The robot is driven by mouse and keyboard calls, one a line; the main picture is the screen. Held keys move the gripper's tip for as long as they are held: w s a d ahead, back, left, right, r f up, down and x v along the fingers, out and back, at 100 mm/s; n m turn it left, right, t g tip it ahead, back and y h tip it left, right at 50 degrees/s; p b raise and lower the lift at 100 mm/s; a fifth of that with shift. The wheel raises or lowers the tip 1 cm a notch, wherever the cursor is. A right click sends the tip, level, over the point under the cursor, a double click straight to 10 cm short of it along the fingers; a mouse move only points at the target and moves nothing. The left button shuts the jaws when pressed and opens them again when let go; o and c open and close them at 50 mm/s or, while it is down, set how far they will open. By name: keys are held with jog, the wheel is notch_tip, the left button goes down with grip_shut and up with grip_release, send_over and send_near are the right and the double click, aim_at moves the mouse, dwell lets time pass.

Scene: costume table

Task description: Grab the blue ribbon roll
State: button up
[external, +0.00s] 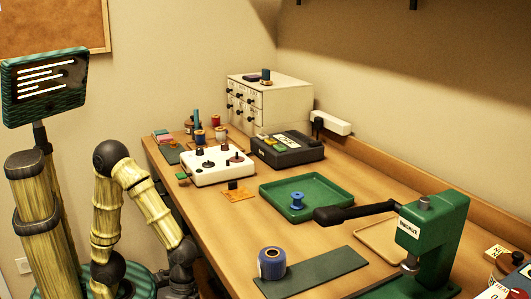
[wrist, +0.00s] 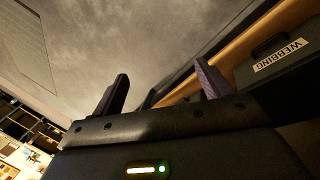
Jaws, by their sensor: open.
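A blue roll (external: 271,264) with a dark centre and a pale label on its side stands upright on the table near the front edge, at the left end of a dark green mat. It looks like the ribbon roll. A smaller blue spool (external: 297,201) stands in the green tray (external: 335,188) behind it. My gripper (wrist: 160,90) is open, with nothing between its two fingers in the wrist view. In the external view my arm hangs down left of the table, and the fingers cannot be made out there. The blue roll does not show in the wrist view.
The dark mat (external: 325,272) lies right of the roll. A green press (external: 432,235) stands at the right front, with a black-handled bar reaching left. A white control box (external: 215,167) and drawers (external: 270,103) are farther back. A box marked WEBBING (wrist: 285,65) shows in the wrist view.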

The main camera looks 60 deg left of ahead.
jog(key=s+d+r+m+t+h+p, duration=0.2)
jog(key=d+r+m+h+p, duration=0.15)
jog(key=d+r+p, duration=0.55)
jog(key=s+d+r+m+t+h+p, duration=0.15)
jog(key=d+r+m+p, duration=0.25)
jog(key=d+r, duration=0.9)
jog(key=n+t+y+p, duration=0.1)
jog(key=n+y+p, duration=0.35)
jog(key=p, duration=3.05)
send_near(270, 251)
jog(key=a+v, duration=0.1)
jog(key=v, duration=0.5)
jog(key=shift+d+f+h+b, duration=0.15)
jog(key=shift+d+h+b, duration=0.1)
jog(key=shift+b, duration=0.1)
jog(key=x, duration=1.2)
jog(key=shift+f, duration=0.1)
jog(key=shift+f, duration=0.1)
